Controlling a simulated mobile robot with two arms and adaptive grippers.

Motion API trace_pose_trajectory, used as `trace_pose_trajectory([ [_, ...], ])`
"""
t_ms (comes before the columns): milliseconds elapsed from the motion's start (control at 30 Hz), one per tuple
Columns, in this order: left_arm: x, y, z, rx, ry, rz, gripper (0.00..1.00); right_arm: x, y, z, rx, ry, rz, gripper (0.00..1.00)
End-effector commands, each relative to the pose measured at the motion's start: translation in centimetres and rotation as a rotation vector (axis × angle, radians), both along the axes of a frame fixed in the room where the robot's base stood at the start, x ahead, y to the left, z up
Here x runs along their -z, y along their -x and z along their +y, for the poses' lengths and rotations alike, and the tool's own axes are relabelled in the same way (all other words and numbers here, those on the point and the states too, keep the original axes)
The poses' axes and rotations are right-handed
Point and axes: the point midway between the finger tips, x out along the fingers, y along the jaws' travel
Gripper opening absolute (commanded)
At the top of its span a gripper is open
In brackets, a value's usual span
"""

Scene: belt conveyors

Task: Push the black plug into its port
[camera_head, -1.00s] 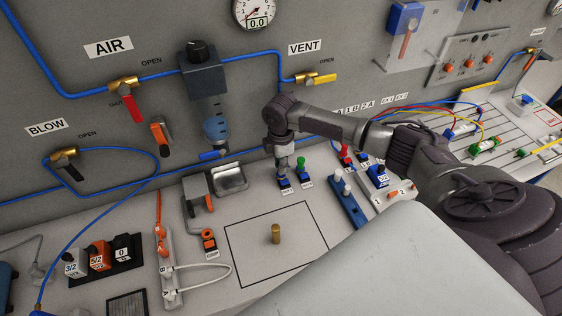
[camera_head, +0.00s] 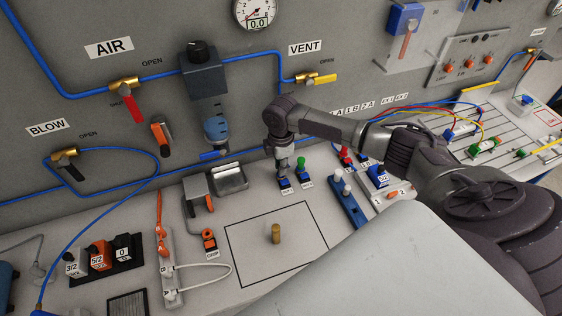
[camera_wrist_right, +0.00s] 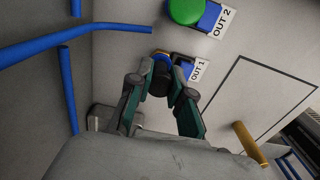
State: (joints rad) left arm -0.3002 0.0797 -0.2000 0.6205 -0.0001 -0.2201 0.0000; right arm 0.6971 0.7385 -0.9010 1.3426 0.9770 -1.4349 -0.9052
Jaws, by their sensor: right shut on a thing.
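My right gripper (camera_head: 284,172) points down at the blue block labelled OUT 1 (camera_head: 284,183). In the right wrist view the two fingers of my right gripper (camera_wrist_right: 161,90) are closed around the black plug (camera_wrist_right: 158,84), right at the OUT 1 block (camera_wrist_right: 186,69). The fingers hide much of the plug and of the port, so I cannot tell how deep the plug sits. My left gripper is not in view.
A green plug (camera_head: 301,162) stands in the neighbouring OUT 2 block, close to the right gripper. A brass peg (camera_head: 275,234) stands inside a black outlined square. The grey panel wall with blue pipes (camera_wrist_right: 75,43) is close behind.

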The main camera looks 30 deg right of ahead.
Motion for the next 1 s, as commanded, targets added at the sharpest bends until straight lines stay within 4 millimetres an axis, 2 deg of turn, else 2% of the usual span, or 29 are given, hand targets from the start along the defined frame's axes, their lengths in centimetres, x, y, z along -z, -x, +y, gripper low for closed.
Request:
trace_pose_trajectory([
  [933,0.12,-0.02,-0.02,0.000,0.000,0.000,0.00,0.72,0.09,0.01,0.000,0.001,0.002,0.00],
  [967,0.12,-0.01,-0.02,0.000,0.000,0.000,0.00,0.73,0.09,0.01,0.000,0.000,0.003,0.21],
  [1000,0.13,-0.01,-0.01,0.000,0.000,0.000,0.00,0.73,0.10,0.01,0.000,0.000,0.003,0.28],
])
